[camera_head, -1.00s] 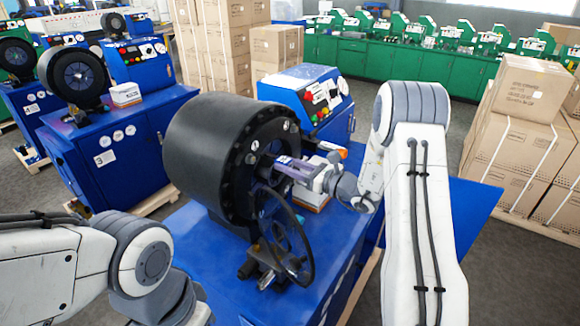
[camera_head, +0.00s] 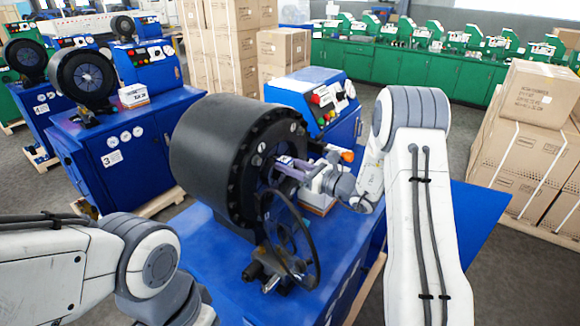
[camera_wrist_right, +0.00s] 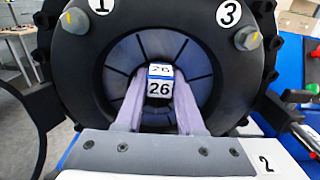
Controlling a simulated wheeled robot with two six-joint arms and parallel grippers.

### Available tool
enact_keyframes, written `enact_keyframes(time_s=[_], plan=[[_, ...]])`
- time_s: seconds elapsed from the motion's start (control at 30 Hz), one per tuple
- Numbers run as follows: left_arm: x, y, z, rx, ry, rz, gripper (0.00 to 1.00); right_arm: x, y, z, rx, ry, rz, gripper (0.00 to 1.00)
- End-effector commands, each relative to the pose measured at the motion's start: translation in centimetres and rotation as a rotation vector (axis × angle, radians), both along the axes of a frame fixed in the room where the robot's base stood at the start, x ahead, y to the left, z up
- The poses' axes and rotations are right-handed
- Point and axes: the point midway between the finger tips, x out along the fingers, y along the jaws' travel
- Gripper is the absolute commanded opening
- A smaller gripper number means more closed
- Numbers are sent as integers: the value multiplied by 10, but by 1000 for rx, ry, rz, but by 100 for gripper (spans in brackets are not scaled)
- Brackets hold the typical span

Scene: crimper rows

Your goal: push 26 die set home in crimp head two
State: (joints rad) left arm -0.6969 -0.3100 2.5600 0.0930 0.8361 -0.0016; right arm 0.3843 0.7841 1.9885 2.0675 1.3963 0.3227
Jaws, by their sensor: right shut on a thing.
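Crimp head two is the big black drum (camera_head: 212,155) on the blue bench in the middle of the head view; its face ring (camera_wrist_right: 88,65) fills the wrist view. My right gripper (camera_head: 284,163) reaches into its round opening from the right. In the wrist view its two pale purple fingers (camera_wrist_right: 159,92) are shut on the 26 die set (camera_wrist_right: 160,88), a small block with a white "26" label, inside the opening. The dark segments around it show; its far end and seating depth are hidden. My left arm shows at lower left, its gripper out of view.
A black ring-shaped handwheel (camera_head: 291,240) hangs before the drum. Similar blue machines are at left. Stacked cartons (camera_head: 537,95) stand at right.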

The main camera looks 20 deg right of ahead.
Motion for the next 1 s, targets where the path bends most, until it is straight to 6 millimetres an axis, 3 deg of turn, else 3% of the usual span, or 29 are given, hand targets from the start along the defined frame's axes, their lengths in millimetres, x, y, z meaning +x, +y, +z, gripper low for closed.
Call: enact_keyframes(time_s=[0.87, 0.9, 1.0], plan=[[0, 0, -5, 0, 0, 0, 50, 15, 11, 5, 3, -14, 1, 0], [0, 0, -5, 0, 0, 0, 50, 15, 11, 5, 3, -14, 1, 41], [0, 0, -5, 0, 0, 0, 50, 15, 11, 5, 2, -11, 0, 72]])
